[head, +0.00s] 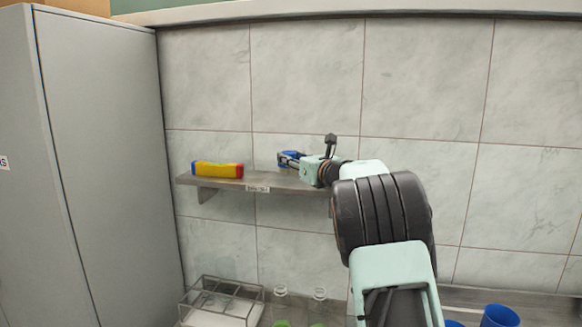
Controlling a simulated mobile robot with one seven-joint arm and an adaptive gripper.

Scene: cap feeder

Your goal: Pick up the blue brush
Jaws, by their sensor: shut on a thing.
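The blue brush (287,156) is small in the head view, just above the wall shelf at the picture's centre. My gripper (291,160) reaches it from the right and is shut on it. The gripper's fingers and body hide part of the brush. I cannot tell whether the brush touches the shelf.
A red, yellow and blue block (217,169) lies on the left part of the wall shelf (262,184). A grey cabinet (105,150) stands at left. Below are a wire rack (222,297), glassware (320,295) and a blue cup (500,316). The tiled wall is close behind.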

